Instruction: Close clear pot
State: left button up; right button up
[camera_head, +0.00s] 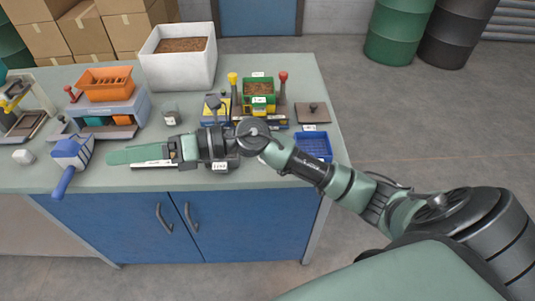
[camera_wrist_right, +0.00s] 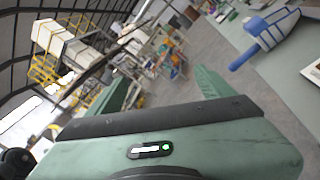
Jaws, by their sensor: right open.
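A small clear pot (camera_head: 170,110) stands on the bench top, right of the grey box with orange tray. It is too small to tell whether a lid sits on it. My right gripper (camera_head: 122,156) reaches across the bench from the right, pointing left, in front of the pot and apart from it. In the right wrist view the two green fingers of the right gripper (camera_wrist_right: 160,88) are spread with nothing between them. My left gripper does not show.
A blue scoop (camera_head: 72,158) lies left of the right fingertips; it also shows in the right wrist view (camera_wrist_right: 265,30). A white bin (camera_head: 180,70) stands behind the pot. A brown knobbed plate (camera_head: 312,112), a blue tray (camera_head: 313,147) and a small white piece (camera_head: 23,157) are on the bench.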

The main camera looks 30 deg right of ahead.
jog(key=d+f+n+g+h, duration=0.1)
jog(key=d+f+n+h, duration=0.1)
jog(key=d+f+h, duration=0.2)
jog(key=w+d+f+n+g+h, duration=0.1)
jog(key=d+f+h, duration=0.3)
jog(key=d, duration=0.4)
jog(key=w+d+f+n+g+h, duration=0.1)
jog(key=d+f+n+g+h, duration=0.2)
jog(key=d+f+h, duration=0.1)
jog(key=shift+w+d+f+n, duration=0.2)
jog(key=shift+d+f, duration=0.15)
jog(key=shift+d, duration=0.2)
jog(key=shift+w+d+f+n, duration=0.1)
jog(key=shift+d+f+n, duration=0.15)
jog(key=shift+d, duration=0.3)
jog(key=d+h, duration=0.1)
jog(key=d, duration=0.3)
jog(key=d+r+g+h, duration=0.1)
jog(key=d+h, duration=0.1)
jog(key=d, duration=0.2)
jog(key=d+m+h, duration=0.1)
jog(key=d+h, duration=0.1)
jog(key=d, duration=0.3)
jog(key=shift+s+d+r+g, duration=0.1)
jog(key=shift+s+r+g, duration=0.2)
jog(key=shift+s, duration=0.05)
jog(key=shift+f, duration=1.35)
jog(key=shift+p, duration=0.35)
